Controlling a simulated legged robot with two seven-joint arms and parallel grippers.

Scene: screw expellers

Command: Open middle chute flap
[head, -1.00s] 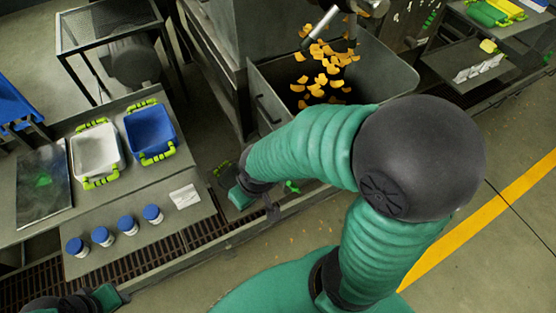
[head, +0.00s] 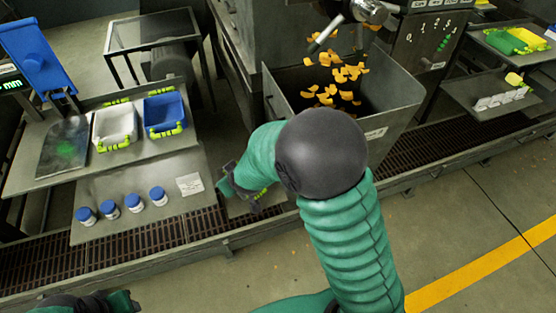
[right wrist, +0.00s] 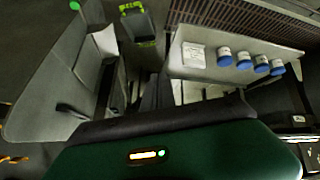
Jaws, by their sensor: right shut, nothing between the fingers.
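A grey metal chute bin (head: 398,108) with orange pieces falling into it stands at the centre back in the head view. A bar handle (head: 269,106) is on its left side. I cannot tell which part is the flap. My right gripper (head: 226,187) is shut and empty, low and left of the bin, apart from the handle. In the right wrist view, a grey panel (right wrist: 48,88) with a dark handle (right wrist: 72,110) shows at left; the fingertips are hard to make out. My left gripper (head: 122,301) is at the bottom left edge, its jaws unclear.
A low table (head: 87,185) at left holds several blue-capped jars (head: 134,203) and a white card (head: 190,184). White (head: 114,124) and blue (head: 164,112) trays sit behind. A floor grate (head: 440,147) runs along the machines. The floor at right is clear.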

